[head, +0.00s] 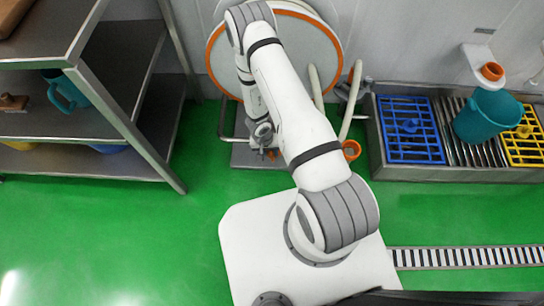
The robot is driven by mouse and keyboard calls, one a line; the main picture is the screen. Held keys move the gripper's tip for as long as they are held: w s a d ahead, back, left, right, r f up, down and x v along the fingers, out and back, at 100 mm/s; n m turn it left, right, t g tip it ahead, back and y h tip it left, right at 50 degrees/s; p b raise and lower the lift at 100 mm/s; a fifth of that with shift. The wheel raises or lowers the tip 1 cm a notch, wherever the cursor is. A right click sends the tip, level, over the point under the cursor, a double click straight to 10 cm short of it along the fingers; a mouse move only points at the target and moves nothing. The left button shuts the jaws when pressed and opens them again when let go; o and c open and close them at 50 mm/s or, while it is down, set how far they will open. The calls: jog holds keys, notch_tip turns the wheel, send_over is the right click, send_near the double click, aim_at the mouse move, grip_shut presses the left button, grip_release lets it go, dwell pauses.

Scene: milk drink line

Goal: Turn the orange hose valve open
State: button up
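A round hose reel (328,58) with an orange rim stands against the back wall, partly hidden behind my arm. A pale hose (345,118) hangs at its right, with an orange-ringed end (352,150) low down. My gripper (266,150) points down in front of the reel's lower part, above a grey base plate (245,156). A small orange-brown patch shows at the fingertips; I cannot tell whether it is the valve. The valve is not clearly visible, and the finger opening is too small to judge.
A metal shelf rack (150,160) stands at the left, holding a teal jug (68,92). At the right, a steel trough (455,174) holds a blue grate (410,130), a yellow grate (525,148) and a teal bucket (482,118). The green floor (180,230) is clear in front.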

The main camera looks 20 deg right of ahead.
aim_at(271, 154)
jog(key=f, duration=0.1)
jog(key=f+b, duration=0.1)
jog(key=f, duration=0.2)
jog(key=shift+s+d+f+b, duration=0.1)
jog(key=shift+d+f+b, duration=0.2)
jog(key=shift+d+b, duration=0.1)
jog(key=shift+c, duration=0.2)
grip_shut()
jog(key=shift+s+d, duration=0.1)
